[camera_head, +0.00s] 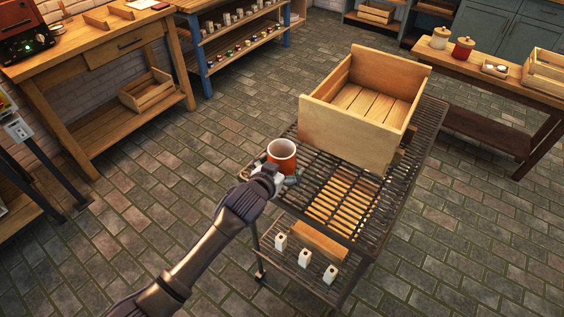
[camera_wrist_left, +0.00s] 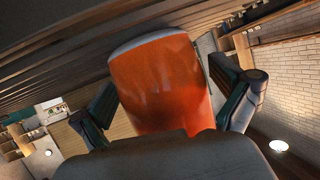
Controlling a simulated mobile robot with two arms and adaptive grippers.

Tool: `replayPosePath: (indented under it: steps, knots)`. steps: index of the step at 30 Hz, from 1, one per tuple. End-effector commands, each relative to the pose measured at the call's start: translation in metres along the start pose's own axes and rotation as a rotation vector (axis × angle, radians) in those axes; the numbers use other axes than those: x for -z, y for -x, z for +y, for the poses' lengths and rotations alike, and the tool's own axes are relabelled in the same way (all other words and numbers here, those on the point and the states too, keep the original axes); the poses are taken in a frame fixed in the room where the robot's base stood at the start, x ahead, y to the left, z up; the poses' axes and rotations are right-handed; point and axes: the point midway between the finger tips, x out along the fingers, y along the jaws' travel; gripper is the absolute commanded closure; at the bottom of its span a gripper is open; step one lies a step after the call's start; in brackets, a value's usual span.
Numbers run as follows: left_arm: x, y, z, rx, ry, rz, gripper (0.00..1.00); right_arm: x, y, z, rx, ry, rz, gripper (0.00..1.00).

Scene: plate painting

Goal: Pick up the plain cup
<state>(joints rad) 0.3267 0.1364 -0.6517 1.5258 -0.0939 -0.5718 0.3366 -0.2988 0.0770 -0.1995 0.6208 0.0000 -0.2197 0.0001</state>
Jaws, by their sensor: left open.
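An orange cup (camera_head: 281,157) with a pale inside and rim stands upright on the slatted top of a metal cart (camera_head: 320,222), near its left edge. No pattern shows on it. My left gripper (camera_head: 277,178) is at the cup's near side, with its fingers around the lower part. In the left wrist view the orange cup (camera_wrist_left: 162,85) fills the middle, between the two open fingers of the left gripper (camera_wrist_left: 172,108). A gap seems to show beside the fingers; contact cannot be told. My right gripper is in neither view.
A wooden crate (camera_head: 348,135) stands on the cart just behind and right of the cup. Several white blocks (camera_head: 305,258) sit on the lower shelf. A workbench (camera_head: 97,62) is at left; a table (camera_head: 500,85) with jars is at right. Floor between is clear.

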Motion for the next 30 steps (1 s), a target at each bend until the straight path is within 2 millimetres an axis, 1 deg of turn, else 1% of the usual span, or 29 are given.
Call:
replayPosePath:
  steps: [7, 8, 9, 11, 12, 19, 20, 30]
  knots:
    - [-0.0007, -0.0023, -0.0001, 0.0, 0.0, -0.001, 0.0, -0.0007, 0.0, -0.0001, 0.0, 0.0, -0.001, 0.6]
    - [-0.0007, -0.0022, -0.0001, 0.0, 0.0, -0.001, 0.03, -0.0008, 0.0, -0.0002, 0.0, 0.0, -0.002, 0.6]
    - [-0.0007, -0.0022, -0.0001, 0.0, 0.0, -0.001, 0.1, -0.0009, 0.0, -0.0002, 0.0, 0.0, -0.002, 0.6]
    - [-0.0007, -0.0021, -0.0001, 0.0, 0.0, -0.001, 0.2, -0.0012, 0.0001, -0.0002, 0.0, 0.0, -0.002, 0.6]
    - [-0.0007, -0.0021, -0.0001, 0.0, 0.0, -0.001, 0.27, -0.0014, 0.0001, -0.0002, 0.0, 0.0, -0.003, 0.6]
    - [-0.0008, -0.002, -0.0001, 0.0, 0.0, -0.001, 0.65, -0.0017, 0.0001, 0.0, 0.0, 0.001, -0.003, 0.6]
    - [0.0006, -0.0019, -0.0002, 0.0, 0.0, 0.002, 0.66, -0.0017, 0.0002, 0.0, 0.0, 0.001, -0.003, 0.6]
    - [0.0029, -0.0012, -0.0011, 0.0, 0.0, 0.001, 0.67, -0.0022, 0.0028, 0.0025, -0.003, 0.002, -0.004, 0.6]
